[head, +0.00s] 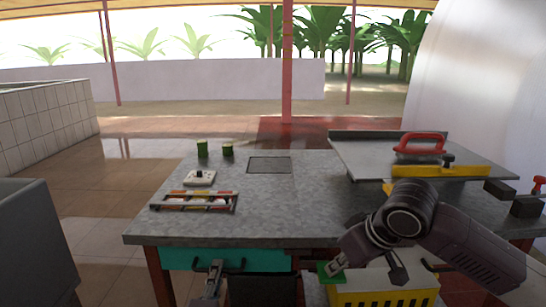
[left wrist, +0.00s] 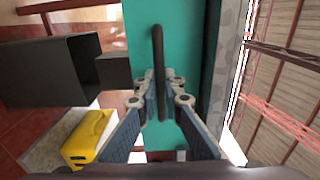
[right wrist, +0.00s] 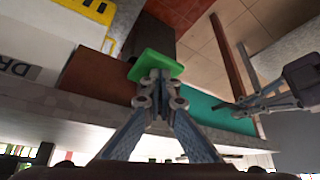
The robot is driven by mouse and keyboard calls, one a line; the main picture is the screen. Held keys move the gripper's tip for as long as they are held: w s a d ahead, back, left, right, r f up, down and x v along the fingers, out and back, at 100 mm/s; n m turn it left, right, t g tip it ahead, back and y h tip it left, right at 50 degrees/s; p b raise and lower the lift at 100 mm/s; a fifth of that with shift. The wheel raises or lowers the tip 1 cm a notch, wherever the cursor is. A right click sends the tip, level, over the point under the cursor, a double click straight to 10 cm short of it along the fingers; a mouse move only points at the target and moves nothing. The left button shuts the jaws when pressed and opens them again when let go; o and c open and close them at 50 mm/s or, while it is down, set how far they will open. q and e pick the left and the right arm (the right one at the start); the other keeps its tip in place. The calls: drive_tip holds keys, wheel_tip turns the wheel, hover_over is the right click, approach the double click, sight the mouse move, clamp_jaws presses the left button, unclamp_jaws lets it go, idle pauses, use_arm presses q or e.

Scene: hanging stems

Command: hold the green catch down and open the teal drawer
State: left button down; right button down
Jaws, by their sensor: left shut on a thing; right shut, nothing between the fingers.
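The teal drawer (head: 180,258) sits under the front edge of the grey table; its front also fills the middle of the left wrist view (left wrist: 140,30). I see no open gap at it. My left gripper (head: 214,272) is shut on the drawer's dark bar handle (left wrist: 158,45), fingers on both sides of the bar. The green catch (right wrist: 152,64) is a flat plate right of the drawer, also in the head view (head: 324,272). My right gripper (right wrist: 158,82) is shut and empty, its fingertips at the catch, apparently touching it. The fingertips hide part of it.
The table (head: 280,205) carries a rack of small items (head: 195,201), a switch box (head: 200,177) and two green cylinders (head: 202,149) at left.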

use_arm(q)
drive_tip(key=shift+s, duration=2.6)
use_arm(e)
drive_tip(key=shift+f, duration=0.1)
use_arm(q)
drive_tip(key=c, duration=1.8)
unclamp_jaws()
drive_tip(key=s+r, duration=0.3)
drive_tip(key=s, duration=0.3)
use_arm(e)
wheel_tip(320, 180, up, 9)
